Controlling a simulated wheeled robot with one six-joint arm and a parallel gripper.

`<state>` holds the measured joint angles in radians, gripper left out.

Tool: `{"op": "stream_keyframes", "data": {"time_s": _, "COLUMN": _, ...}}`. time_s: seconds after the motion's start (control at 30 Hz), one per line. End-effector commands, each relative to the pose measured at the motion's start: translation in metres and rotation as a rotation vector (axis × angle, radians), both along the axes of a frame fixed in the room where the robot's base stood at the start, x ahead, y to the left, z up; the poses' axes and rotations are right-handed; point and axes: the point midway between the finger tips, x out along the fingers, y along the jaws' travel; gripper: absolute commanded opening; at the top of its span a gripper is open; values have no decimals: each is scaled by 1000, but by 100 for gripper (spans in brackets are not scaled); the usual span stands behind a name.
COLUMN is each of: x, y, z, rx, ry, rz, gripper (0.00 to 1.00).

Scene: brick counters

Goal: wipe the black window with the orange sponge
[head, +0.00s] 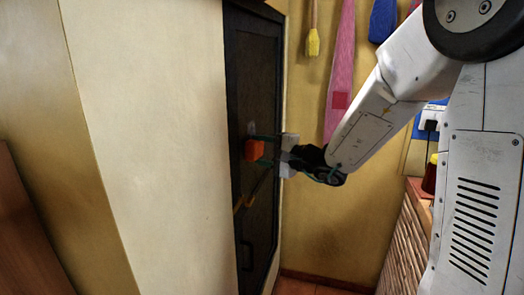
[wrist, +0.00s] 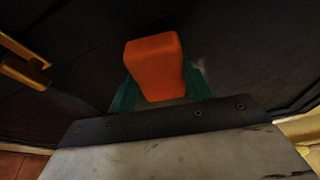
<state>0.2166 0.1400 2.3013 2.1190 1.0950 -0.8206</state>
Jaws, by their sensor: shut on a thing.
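The black window (head: 256,110) is a tall dark panel in a dark frame, set in the wall left of my arm. Its dark surface fills the background of the wrist view (wrist: 85,60). My gripper (head: 262,143) is shut on the orange sponge (head: 254,150), close in front of the window. In the wrist view the sponge (wrist: 154,65) sticks out between the green fingers of my gripper (wrist: 160,95). A pale smudge shows on the window just right of the sponge. I cannot tell whether the sponge touches the window.
A cream wall (head: 150,130) stands to the left. A pink board (head: 342,70) hangs on the yellow wall. A brick counter (head: 405,245) is at the right.

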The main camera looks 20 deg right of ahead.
Motion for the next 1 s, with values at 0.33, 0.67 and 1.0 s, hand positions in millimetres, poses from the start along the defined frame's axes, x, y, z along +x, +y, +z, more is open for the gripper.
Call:
{"op": "stream_keyframes", "data": {"time_s": 0.33, "x": 4, "y": 6, "z": 0, "rx": 0, "ry": 0, "rz": 1, "gripper": 31}}
{"op": "stream_keyframes", "data": {"time_s": 0.67, "x": 8, "y": 12, "z": 0, "rx": 0, "ry": 0, "rz": 1, "gripper": 31}}
{"op": "stream_keyframes", "data": {"time_s": 1.0, "x": 11, "y": 14, "z": 0, "rx": 0, "ry": 0, "rz": 0, "gripper": 31}}
